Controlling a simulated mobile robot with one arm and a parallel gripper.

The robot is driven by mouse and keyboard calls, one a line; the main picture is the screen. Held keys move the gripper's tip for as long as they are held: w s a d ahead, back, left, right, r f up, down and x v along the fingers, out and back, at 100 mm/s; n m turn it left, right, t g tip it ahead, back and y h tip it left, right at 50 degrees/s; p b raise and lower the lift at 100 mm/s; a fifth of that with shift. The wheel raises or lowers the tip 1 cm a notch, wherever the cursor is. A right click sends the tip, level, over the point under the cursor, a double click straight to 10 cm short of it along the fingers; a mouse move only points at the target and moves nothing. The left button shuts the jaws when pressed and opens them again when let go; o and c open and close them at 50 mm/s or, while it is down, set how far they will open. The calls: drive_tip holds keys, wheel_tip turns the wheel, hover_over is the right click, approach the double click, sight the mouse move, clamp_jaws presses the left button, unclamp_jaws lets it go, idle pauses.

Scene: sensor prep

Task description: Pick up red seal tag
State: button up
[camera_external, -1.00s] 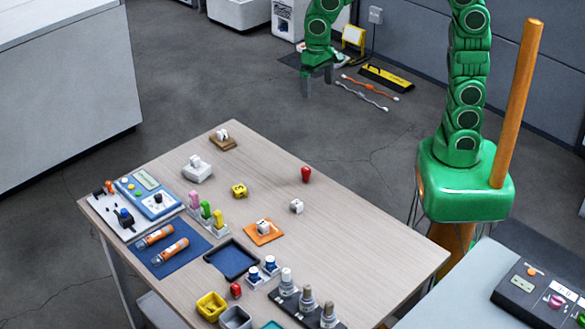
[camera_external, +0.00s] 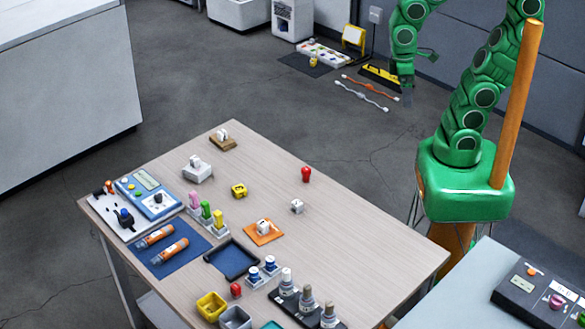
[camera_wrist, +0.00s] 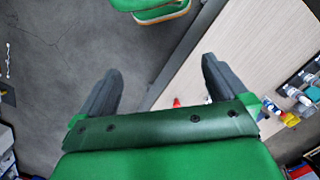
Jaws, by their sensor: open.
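A small red piece (camera_external: 306,174) stands on the wooden table (camera_external: 340,235) near its far right edge. A second small red piece (camera_external: 235,290) is at the near end beside the yellow bin. I cannot tell from shape which is the seal tag. In the wrist view a red piece (camera_wrist: 177,102) shows just past my gripper's palm, partly hidden. My gripper (camera_external: 405,84) is beyond the table, over the floor and apart from both red pieces. In the wrist view my gripper (camera_wrist: 160,68) has its two dark fingers wide apart with nothing between them.
A small white cube (camera_external: 297,206) stands near the first red piece. An orange pad (camera_external: 263,232) with a white piece, a yellow piece (camera_external: 239,190) and a blue tray (camera_external: 233,261) are on the table. Around the first red piece the tabletop is clear.

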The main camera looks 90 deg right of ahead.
drive_tip(key=shift+s+f+n, duration=0.2)
drive_tip(key=shift+s, duration=0.5)
drive_tip(key=shift+s+f+n, duration=0.2)
drive_tip(key=shift+s, duration=0.5)
drive_tip(key=c, duration=0.8)
